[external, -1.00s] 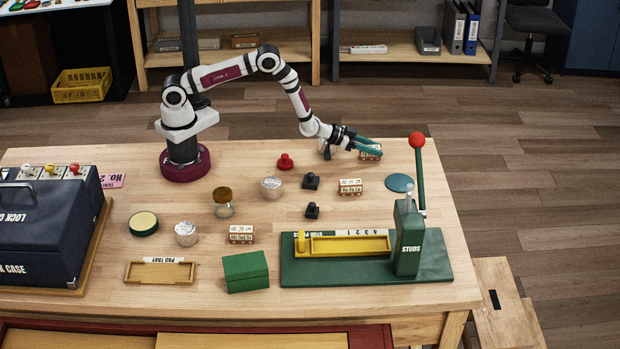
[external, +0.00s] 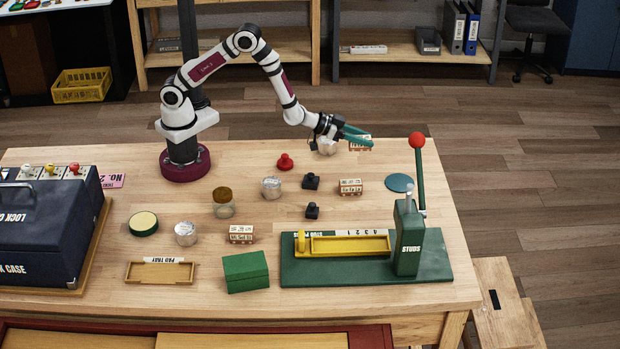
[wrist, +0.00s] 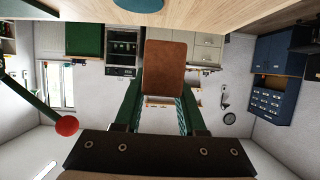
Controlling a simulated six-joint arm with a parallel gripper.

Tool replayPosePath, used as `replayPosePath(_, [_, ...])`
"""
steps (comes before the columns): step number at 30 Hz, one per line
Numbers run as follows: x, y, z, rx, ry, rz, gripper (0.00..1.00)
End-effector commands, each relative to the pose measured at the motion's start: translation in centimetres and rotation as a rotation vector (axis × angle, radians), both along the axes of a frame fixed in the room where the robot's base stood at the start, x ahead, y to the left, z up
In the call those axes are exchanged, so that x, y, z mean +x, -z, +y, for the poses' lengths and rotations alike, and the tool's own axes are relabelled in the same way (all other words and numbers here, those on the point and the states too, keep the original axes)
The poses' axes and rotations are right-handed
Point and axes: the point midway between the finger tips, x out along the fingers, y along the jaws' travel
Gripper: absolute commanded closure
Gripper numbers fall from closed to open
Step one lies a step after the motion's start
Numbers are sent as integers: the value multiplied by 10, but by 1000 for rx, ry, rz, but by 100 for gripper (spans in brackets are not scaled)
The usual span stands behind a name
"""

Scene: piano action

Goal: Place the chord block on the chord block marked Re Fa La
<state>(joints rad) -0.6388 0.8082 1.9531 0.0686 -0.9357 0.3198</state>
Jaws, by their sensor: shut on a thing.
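My gripper (external: 356,136) is shut on a chord block (external: 360,145), which it holds above the far right part of the table. In the wrist view the brown face of the held block (wrist: 165,66) shows between the two green fingers. A second chord block (external: 350,187), cream with dark lettering that seems to read Re Fa La, stands on the table nearer the camera, below the gripper in the picture. A third chord block (external: 241,234) stands further front and left; its lettering is too small to read surely.
A blue disc (external: 399,183) and black stampers (external: 311,181) flank the second block. The green stud press (external: 408,250) with its red-knobbed lever stands at the front right. Table left of centre has free room.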

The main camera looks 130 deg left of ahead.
Motion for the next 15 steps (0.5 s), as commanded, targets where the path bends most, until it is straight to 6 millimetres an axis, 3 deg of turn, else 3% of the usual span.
replayPosePath(5, [13,-14,-29,4,5,-7,100])
replayPosePath(7, [22,-21,-50,8,5,-12,100])
replayPosePath(12, [42,-40,-121,11,8,-22,100])
replayPosePath(15, [44,-49,-163,7,4,-17,100])
